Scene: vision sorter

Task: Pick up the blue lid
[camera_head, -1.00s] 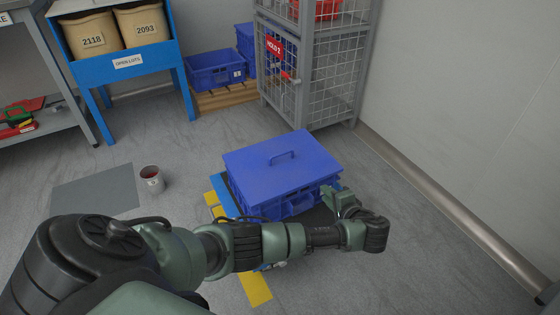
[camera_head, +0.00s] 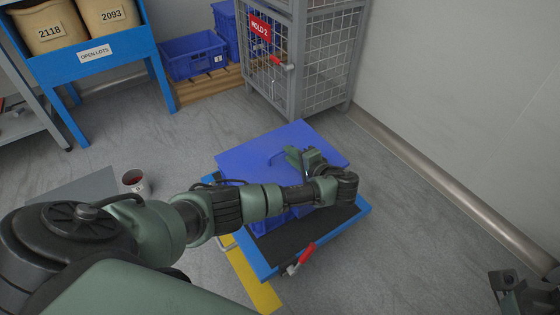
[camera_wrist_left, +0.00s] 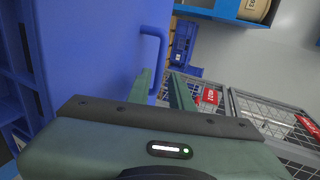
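The blue lid (camera_head: 298,135) lies flat on top of a blue crate (camera_head: 268,220), which stands on a blue-framed cart (camera_head: 350,222). My left gripper (camera_head: 294,157) is over the lid beside its raised handle (camera_head: 274,158). In the left wrist view the lid (camera_wrist_left: 85,45) fills the left side. My left arm hides part of the lid and crate. My right gripper (camera_head: 518,290) shows dark at the bottom right corner; its fingers are unclear.
A wire cage (camera_head: 305,60) with a red hold sign stands behind the crate. Blue bins (camera_head: 195,56) sit on a pallet. A small pail (camera_head: 135,181) stands on the floor at left. The wall is at right, with clear floor between.

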